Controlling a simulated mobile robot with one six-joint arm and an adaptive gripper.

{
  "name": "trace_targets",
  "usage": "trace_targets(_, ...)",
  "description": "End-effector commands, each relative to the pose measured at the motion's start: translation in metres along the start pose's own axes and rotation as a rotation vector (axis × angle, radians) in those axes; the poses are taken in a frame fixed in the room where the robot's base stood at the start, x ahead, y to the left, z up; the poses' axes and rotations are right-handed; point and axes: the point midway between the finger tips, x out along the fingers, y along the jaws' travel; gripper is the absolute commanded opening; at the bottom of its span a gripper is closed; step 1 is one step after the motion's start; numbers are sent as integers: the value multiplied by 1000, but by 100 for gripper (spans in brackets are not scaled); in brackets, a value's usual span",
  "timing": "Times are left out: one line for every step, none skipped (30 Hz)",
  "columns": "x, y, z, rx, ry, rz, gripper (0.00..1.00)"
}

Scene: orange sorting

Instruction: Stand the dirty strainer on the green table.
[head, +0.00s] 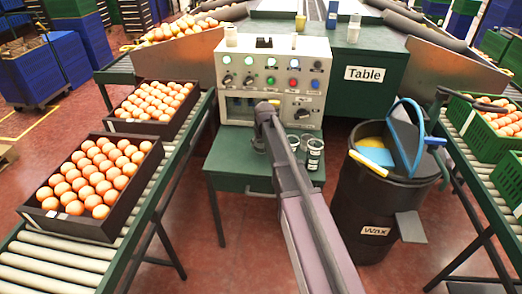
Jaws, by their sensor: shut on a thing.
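The green table (225,160) stands in the middle, below and in front of a control panel. Small dark cylindrical vessels with white labels, possibly strainers, stand on its right part; the nearest vessel (315,155) is upright. I cannot tell which is dirty. My arm crosses the table from the lower right. My gripper (259,142) is at its far end, over the table's middle and left of the vessels, close to the panel front. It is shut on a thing. The arm hides most of the gripper, and I cannot make out the held thing.
A control panel (240,88) with buttons and knobs rises behind the table. A black wax bin (345,215) with a blue-handled tool stands at right. Orange crates (60,220) sit on the left conveyor; a green crate (475,140) is on the right one. The table's left part is clear.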

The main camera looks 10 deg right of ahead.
Motion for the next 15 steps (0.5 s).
trace_targets(6, 0, 2, 0, 0, 0, 27)
trace_targets(9, 0, 2, 0, 0, 0, 27)
trace_targets(12, 0, 3, 0, 0, 0, 27)
trace_targets(14, 0, 4, 0, 0, 0, 27)
trace_targets(17, 0, 5, 0, 0, 0, 27)
trace_targets(20, 0, 6, 0, 0, 0, 27)
trace_targets(22, 0, 6, 0, 0, 0, 27)
trace_targets(24, 0, 7, 0, 0, 0, 27)
trace_targets(26, 0, 7, 0, 0, 0, 27)
trace_targets(27, 0, 8, 0, 0, 0, 27)
trace_targets(28, 0, 8, 0, 0, 0, 27)
trace_targets(29, 0, 8, 0, 0, 0, 27)
trace_targets(29, 0, 8, 0, 0, 0, 27)
trace_targets(29, 0, 8, 0, 0, 0, 27)
trace_targets(29, 0, 8, 0, 0, 0, 27)
